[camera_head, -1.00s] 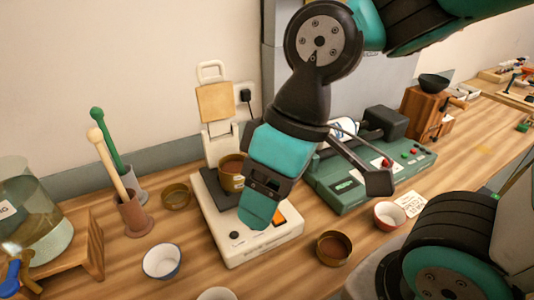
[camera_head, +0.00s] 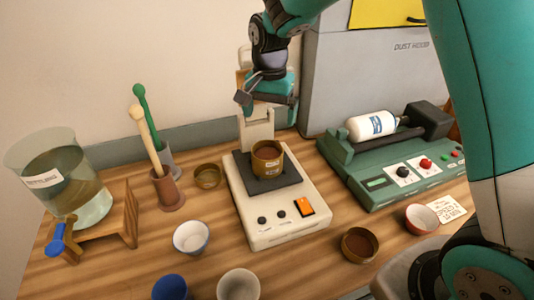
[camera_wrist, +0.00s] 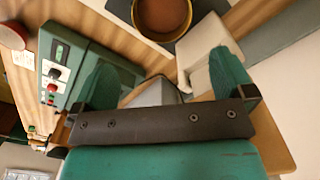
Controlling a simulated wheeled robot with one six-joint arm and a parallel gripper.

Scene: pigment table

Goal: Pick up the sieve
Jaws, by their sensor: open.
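Round brass-brown, sieve-like vessels are in the head view: one (camera_head: 267,160) on the scale's dark plate, one (camera_head: 208,177) on the table left of the scale, and one (camera_head: 360,245) at front right. I cannot tell for sure which is the sieve. The vessel on the plate also shows at the top of the wrist view (camera_wrist: 162,14), with brown contents. My gripper (camera_head: 262,107) is by the scale's rear column, behind and above that vessel and apart from it. In the wrist view its teal fingers (camera_wrist: 165,80) stand wide apart, holding nothing.
The white scale (camera_head: 275,235) has an upright column (camera_head: 257,132) close to my gripper. A green machine (camera_head: 385,190) with a white bottle stands right. Pestles in holders (camera_head: 168,190) and a water tank (camera_head: 60,175) are left. Several small bowls (camera_head: 191,238) stand in front.

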